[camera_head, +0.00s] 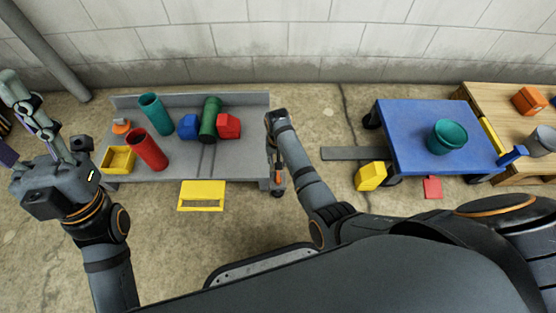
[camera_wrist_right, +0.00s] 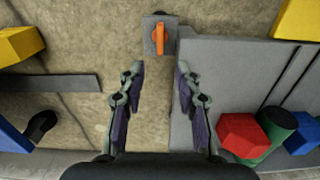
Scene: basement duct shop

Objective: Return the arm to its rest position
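My left gripper (camera_head: 10,115) is at the left edge of the head view, held up beside the grey bench. Its fingers are spread, and I see nothing between them. My right arm reaches in from the lower right, and its gripper (camera_head: 278,182) points down at the bench's right end. In the right wrist view, my right gripper (camera_wrist_right: 162,82) is open and empty, its two fingers wide apart above the floor and the bench edge. Beyond the fingertips is a small grey box with an orange handle (camera_wrist_right: 160,40).
The grey bench (camera_head: 225,172) holds teal, red and green cylinders, blocks and a yellow bin (camera_head: 118,160). A yellow item (camera_head: 202,195) is at its front. A blue cart (camera_head: 405,125) with a teal bowl (camera_head: 447,136) stands right, beside a wooden table (camera_head: 490,95). A yellow block (camera_head: 370,176) lies between.

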